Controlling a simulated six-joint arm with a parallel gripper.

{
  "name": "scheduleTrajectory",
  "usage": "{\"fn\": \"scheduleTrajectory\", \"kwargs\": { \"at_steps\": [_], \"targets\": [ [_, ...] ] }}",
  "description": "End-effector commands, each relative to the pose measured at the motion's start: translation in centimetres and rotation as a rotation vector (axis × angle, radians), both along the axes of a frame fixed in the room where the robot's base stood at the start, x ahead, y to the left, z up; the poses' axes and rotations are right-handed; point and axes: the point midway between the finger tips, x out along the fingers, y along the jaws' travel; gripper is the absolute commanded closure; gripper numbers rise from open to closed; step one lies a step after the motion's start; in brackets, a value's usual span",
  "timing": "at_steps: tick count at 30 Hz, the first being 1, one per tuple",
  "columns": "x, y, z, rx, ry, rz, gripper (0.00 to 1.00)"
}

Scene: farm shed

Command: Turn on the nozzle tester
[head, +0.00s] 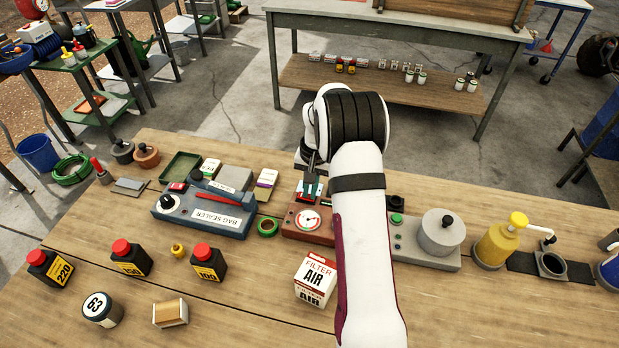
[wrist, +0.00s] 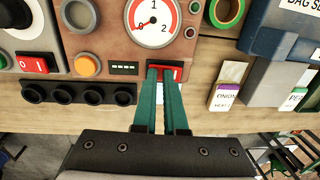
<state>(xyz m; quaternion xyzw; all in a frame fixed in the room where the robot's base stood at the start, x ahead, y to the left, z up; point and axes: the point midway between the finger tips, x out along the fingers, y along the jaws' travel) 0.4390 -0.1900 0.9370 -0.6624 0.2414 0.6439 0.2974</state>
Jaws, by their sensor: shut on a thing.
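A reddish-brown box with a round dial, apparently the nozzle tester (head: 298,232), stands on the bench and is partly hidden by my arm in the head view. The wrist view shows its face (wrist: 110,48), with a red-and-white dial (wrist: 153,17), an orange knob (wrist: 87,65) and a red switch (wrist: 165,70) at its edge. My gripper (wrist: 165,78) has its two green fingers at this switch, shut on it. In the head view the fingertips of my gripper (head: 311,189) are over the box's far edge. The switch's exact position is hidden by the fingers.
The bag sealer (head: 205,210) stands left of the box, with a green tape roll (head: 268,227) between. A grey machine (head: 425,255) stands to the right. In the wrist view, another red switch (wrist: 32,63) and a row of black sockets (wrist: 80,93) are close by.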

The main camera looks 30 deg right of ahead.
Motion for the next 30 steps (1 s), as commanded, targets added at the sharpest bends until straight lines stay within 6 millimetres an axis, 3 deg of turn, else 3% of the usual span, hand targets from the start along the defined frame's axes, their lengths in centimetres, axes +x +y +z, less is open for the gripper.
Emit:
{"fn": "scheduleTrajectory", "kwargs": {
  "at_steps": [16, 21, 30],
  "targets": [
    [-0.4, -0.9, 12.0, -0.005, -0.013, -0.002, 1.00],
    [-0.5, -1.0, 13.7, -0.003, -0.013, -0.003, 1.00],
    [-0.6, -1.0, 14.0, -0.003, -0.013, -0.002, 1.00]
  ]
}}
